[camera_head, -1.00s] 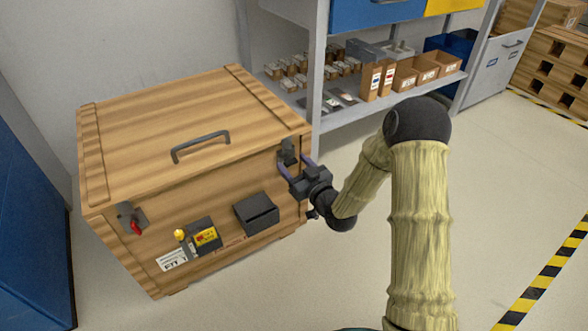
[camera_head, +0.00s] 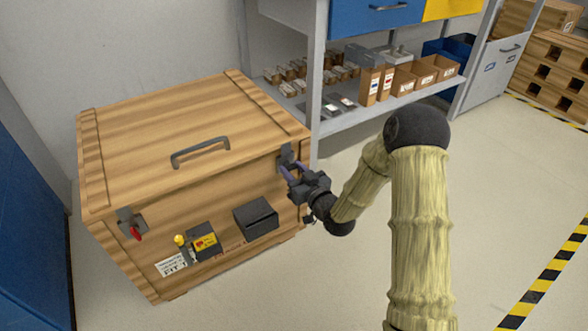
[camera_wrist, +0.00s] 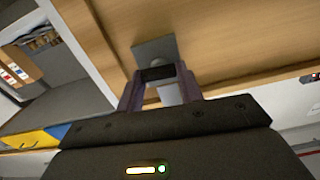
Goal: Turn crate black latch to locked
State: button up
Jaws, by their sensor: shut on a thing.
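The wooden crate (camera_head: 190,140) stands at the left with its lid down. The black latch (camera_head: 287,155) is at the upper right of its front face. My gripper (camera_head: 290,172) is at this latch and shut on it. In the wrist view the latch's plate (camera_wrist: 155,50) sits on the wood, and my gripper's fingers (camera_wrist: 158,88) stand on both sides of the latch's knob. The fingers hide part of the latch, and I cannot tell its exact turn. A second latch with a red lever (camera_head: 133,225) is at the crate's front left.
A black box (camera_head: 256,218) and a yellow-labelled box with a yellow knob (camera_head: 203,240) are on the crate's front. A shelf rack (camera_head: 315,90) with small cartons stands close behind the crate's right side. The floor to the right is clear.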

jog(key=m+p, duration=0.3)
jog(key=shift+d+r+m, duration=0.1)
jog(key=shift+m, duration=0.2)
jog(key=m+p, duration=0.4)
jog(key=shift+m, duration=0.3)
jog(key=m+p, duration=0.2)
jog(key=m, duration=0.1)
jog(key=shift+d+f+m+p, duration=0.1)
jog(key=shift+f+m+p, duration=0.1)
jog(key=shift+m+p, duration=0.15)
jog(key=shift+f+m+p, duration=0.2)
jog(key=shift+m+p, duration=0.75)
jog(key=shift+m, duration=0.9)
jog(key=o, duration=1)
jog(key=shift+r, duration=0.1)
